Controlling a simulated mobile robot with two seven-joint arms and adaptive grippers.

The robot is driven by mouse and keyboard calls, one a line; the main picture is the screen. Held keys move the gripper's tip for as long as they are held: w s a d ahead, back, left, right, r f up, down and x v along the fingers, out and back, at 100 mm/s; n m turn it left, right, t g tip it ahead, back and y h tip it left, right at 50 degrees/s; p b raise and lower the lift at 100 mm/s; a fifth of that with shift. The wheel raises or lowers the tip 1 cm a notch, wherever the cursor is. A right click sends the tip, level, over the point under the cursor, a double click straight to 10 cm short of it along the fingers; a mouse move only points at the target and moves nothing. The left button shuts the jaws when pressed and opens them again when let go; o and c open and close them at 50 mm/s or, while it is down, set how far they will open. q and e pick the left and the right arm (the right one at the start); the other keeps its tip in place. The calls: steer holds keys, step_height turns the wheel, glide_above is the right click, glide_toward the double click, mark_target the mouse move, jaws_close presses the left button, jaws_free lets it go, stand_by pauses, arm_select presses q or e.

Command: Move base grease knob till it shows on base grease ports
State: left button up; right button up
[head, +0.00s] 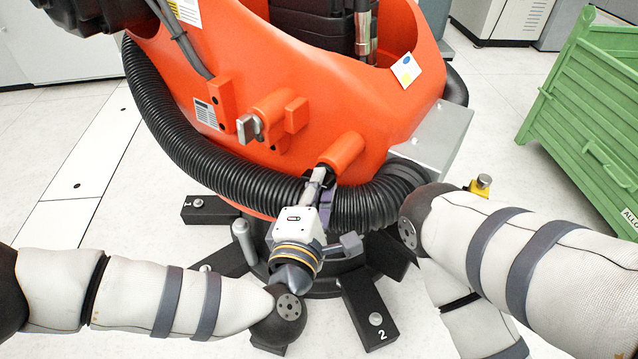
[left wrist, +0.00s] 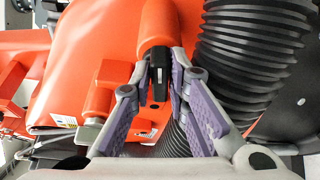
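My left gripper (head: 318,184) reaches up to an orange cylinder (head: 343,150) on the lower front of the orange machine base. In the left wrist view the same cylinder (left wrist: 157,22) ends in a dark knob (left wrist: 159,76), which I take for the base grease knob. The purple-padded fingers of my left gripper (left wrist: 162,72) close in on both sides of it and seem to touch it. My right gripper is not in view.
A second orange cylinder with a silver handle (head: 249,128) sits to the left. A thick black corrugated hose (head: 190,150) curves around the base, close to my left gripper. Dark feet (head: 369,310) spread over the floor. A green crate (head: 590,115) stands at right.

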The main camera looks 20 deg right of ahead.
arm_select(q)
steer(key=v, duration=1.2)
